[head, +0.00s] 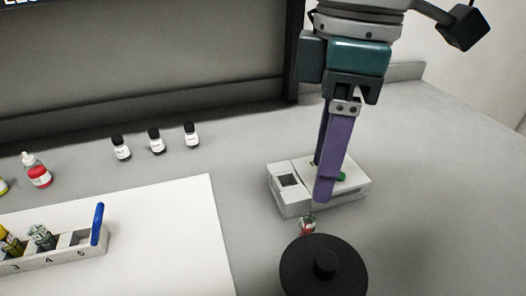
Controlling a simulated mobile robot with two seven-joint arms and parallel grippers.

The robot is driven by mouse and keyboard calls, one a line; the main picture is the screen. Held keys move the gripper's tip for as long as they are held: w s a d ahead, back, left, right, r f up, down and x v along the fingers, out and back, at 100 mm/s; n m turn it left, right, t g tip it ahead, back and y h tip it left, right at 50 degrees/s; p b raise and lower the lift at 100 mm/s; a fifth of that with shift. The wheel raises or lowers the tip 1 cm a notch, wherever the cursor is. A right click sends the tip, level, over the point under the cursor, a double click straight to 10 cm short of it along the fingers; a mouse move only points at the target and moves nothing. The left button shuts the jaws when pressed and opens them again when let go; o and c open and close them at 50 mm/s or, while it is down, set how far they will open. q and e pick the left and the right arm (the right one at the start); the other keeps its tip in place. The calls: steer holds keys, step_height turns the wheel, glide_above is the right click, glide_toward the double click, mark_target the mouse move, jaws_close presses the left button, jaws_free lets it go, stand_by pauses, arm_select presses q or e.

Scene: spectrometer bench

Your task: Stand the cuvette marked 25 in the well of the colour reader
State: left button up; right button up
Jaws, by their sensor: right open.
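The colour reader (290,204) is a white box right of centre, with a dark square well (288,181) at its left and a green button (341,177) partly behind my fingers. No cuvette shows standing in the well. A small cuvette (307,225) with red and white on it is just in front of the reader; its number is too small to read. My right gripper (325,195) reaches down from the top with purple fingers, open, above and slightly right of this cuvette, hiding part of the reader. My left gripper is out of view.
A numbered white rack (62,256) with cuvettes and a blue upright piece (98,224) stands on a white sheet (185,225). A black disc with a knob (324,272) is in front of the small cuvette. Black-capped bottles (155,142) stand behind. Bench right of the reader is clear.

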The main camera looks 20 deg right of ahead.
steer(key=n, duration=0.5)
glide_above(310, 212)
steer(key=s, duration=0.1)
steer(key=shift+n+h, duration=0.3)
steer(key=shift+h, duration=0.1)
steer(key=f, duration=0.2)
steer(key=a+f, duration=0.1)
steer(key=f, duration=0.1)
steer(key=shift+s, duration=0.15)
steer(key=shift+w+d+f+b, duration=0.15)
steer(key=shift+f+b, duration=0.05)
steer(key=shift+f, duration=1.2)
steer(key=shift+w+d+f+b, duration=0.15)
steer(key=shift+f+b, duration=0.05)
steer(key=shift+f, duration=1.15)
jaws_close()
